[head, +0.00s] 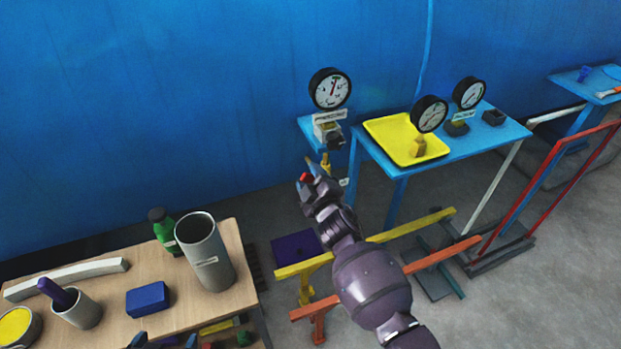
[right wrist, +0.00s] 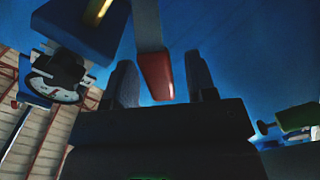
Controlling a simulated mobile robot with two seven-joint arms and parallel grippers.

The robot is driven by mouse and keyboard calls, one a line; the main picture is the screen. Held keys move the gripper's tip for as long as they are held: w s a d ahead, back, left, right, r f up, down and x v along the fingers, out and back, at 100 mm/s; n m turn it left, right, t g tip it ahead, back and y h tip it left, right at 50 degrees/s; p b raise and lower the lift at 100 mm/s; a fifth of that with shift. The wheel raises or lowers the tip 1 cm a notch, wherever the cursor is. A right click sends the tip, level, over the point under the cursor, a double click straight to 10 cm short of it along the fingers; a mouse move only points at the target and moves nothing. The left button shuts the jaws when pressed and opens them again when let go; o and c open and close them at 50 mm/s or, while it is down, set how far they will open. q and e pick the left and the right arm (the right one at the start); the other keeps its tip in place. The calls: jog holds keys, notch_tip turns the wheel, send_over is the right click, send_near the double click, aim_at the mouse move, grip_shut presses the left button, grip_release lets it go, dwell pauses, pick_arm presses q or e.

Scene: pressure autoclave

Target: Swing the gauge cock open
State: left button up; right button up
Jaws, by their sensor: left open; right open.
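The pressure gauge (head: 330,88) stands on a small blue wall shelf (head: 312,131), with its dial facing me. Below the shelf is a brass-yellow fitting (head: 325,163), which looks like the gauge cock. My right gripper (head: 308,174) is just in front of it, with a small red part (head: 305,178) at its fingers. In the right wrist view, a grey lever with a red end (right wrist: 156,76) reaches between the two open fingers; contact cannot be told. The gauge dial (right wrist: 55,88) shows at the left there. My left gripper (head: 165,342) is open at the bottom edge, mostly cut off, over the wooden table.
A blue table (head: 465,150) with a yellow tray (head: 385,138) and two more gauges stands right of the cock. Yellow (head: 430,221) and orange (head: 440,256) rails lie below my right arm. The wooden table (head: 110,290) holds a grey cylinder (head: 207,255) and a green bottle (head: 163,230).

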jog(key=v, duration=1)
jog(key=shift+s+p, duration=0.4)
jog(key=shift+p, duration=0.05)
jog(key=shift+d, duration=0.1)
